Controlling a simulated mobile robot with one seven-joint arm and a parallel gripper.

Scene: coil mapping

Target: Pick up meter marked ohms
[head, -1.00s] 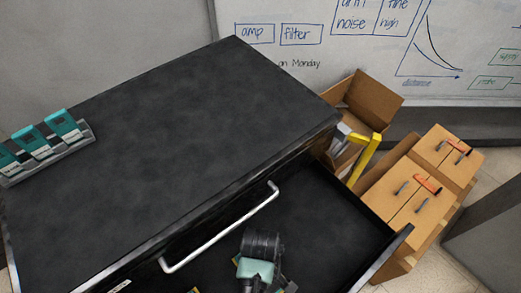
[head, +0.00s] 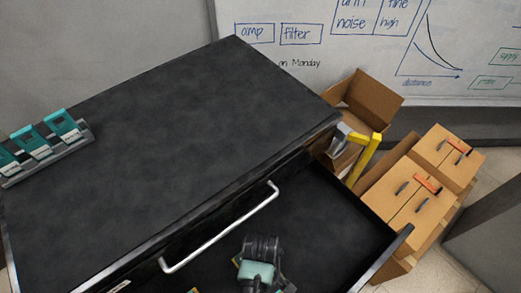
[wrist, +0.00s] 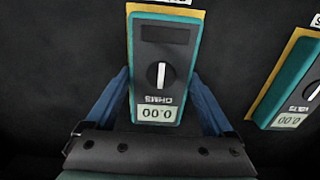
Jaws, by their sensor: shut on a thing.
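In the head view my gripper (head: 258,275) is over the open drawer (head: 335,215), and my wrist hides most of what is below. I cannot tell whether the meter is clear of the drawer floor.
Three teal devices (head: 38,144) stand in a rack on the black cabinet top (head: 190,120). The drawer's front panel (head: 385,262) and cardboard boxes (head: 415,195) are at the right.

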